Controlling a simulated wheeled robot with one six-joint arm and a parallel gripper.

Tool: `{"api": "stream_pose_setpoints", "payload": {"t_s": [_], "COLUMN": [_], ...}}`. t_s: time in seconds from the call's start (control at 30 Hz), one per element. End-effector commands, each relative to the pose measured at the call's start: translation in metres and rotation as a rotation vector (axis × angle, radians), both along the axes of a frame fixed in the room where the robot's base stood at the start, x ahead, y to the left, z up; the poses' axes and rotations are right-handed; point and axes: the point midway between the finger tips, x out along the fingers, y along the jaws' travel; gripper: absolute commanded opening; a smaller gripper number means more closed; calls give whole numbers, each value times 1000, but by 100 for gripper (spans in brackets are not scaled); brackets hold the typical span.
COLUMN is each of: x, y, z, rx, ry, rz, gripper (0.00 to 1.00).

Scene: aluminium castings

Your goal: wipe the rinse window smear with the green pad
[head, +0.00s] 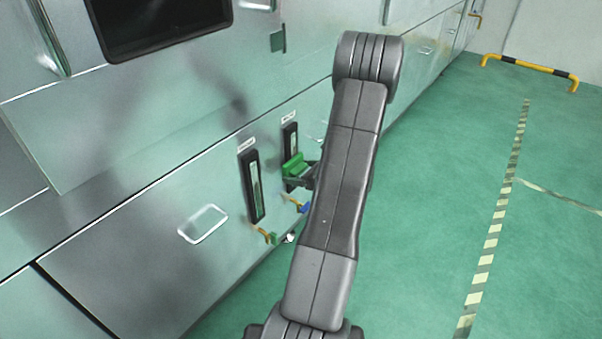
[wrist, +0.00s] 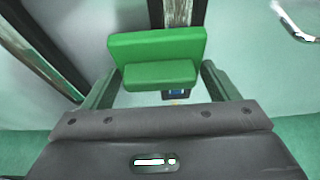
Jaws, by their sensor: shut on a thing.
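My gripper (head: 303,178) is shut on the green pad (head: 292,166) and holds it in front of the right one of two narrow dark-framed windows. In the wrist view the pad (wrist: 158,47) sits between the two fingers, and the right window (wrist: 178,12) shows behind its top edge. I cannot tell whether the pad touches the glass. The right window (head: 290,139) is partly hidden by the pad in the head view. The left window (head: 253,187) is uncovered. The labels above both are too small to read, and I cannot make out a smear.
A metal handle (head: 203,223) juts from the panel at left. The green floor (head: 420,230) is open at right, with a yellow-black barrier (head: 530,66) far off.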

Motion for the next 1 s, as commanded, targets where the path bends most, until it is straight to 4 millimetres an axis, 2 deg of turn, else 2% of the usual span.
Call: {"api": "stream_pose_setpoints", "payload": {"t_s": [0.5,0.7,1.0], "x": [28,32,33], "y": [-23,-26,-24], "z": [2,3,24], "rx": [0,0,0], "ry": [0,0,0], "rz": [-1,-1,-1], "gripper": [63,63,63]}}
